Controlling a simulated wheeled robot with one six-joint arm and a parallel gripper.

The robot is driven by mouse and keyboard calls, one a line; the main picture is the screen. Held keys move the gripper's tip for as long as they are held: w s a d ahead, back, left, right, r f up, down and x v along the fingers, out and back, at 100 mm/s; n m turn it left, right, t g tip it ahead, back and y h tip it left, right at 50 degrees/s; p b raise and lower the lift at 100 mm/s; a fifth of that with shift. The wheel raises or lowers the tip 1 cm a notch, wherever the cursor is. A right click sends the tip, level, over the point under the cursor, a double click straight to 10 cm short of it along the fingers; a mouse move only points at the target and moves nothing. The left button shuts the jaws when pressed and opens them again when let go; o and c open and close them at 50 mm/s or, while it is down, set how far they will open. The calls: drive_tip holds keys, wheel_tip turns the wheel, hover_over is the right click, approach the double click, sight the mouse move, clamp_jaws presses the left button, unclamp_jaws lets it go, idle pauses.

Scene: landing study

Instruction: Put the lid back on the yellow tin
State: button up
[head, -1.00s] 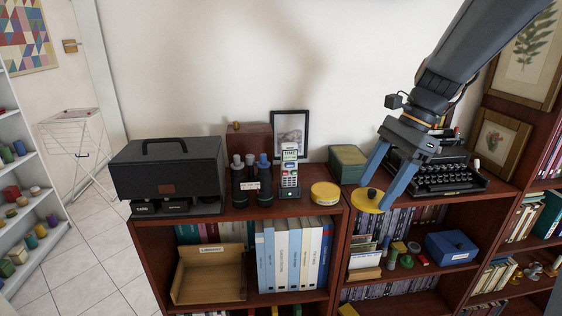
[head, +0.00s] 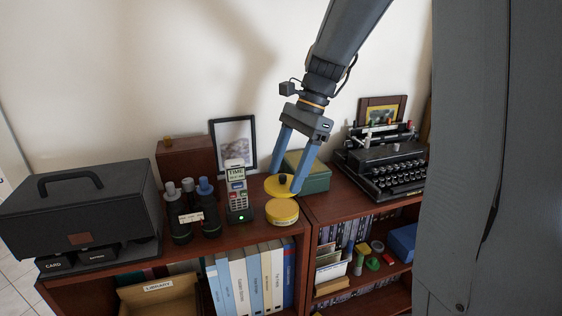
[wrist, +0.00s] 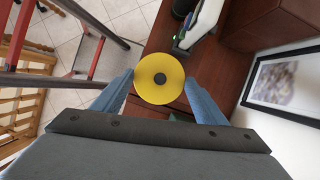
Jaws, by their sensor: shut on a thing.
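The yellow lid (head: 273,189), a flat disc with a dark knob, is held level in my gripper (head: 284,183). The gripper's blue fingers are shut on opposite sides of the lid's rim. The yellow tin (head: 282,213), round and low with a pale label band, stands on the bookcase top near its front edge. In the head view the lid appears just above and slightly behind the tin, apart from it. In the wrist view the lid (wrist: 148,91) fills the space between the fingers, and the tin is not visible there.
A green box (head: 316,181) is close behind the right finger. A typewriter (head: 385,160) sits to the right. A picture frame (head: 233,143) leans on the wall.

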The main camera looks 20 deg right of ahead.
sight(287, 180)
drive_tip(key=shift+w+f, duration=0.2)
drive_tip(key=shift+w, duration=0.05)
wheel_tip(287, 180, down, 4)
drive_tip(key=b, duration=0.4)
drive_tip(key=shift+r, duration=0.25)
drive_tip(key=shift+f+b, duration=0.5)
drive_tip(key=shift+f, duration=0.7)
drive_tip(key=shift+s+p, duration=0.1)
drive_tip(key=shift+p, duration=0.75)
drive_tip(key=shift+f+p, duration=0.15)
drive_tip(key=shift+p, duration=0.6)
idle(1.5)
drive_tip(key=o, duration=1.4)
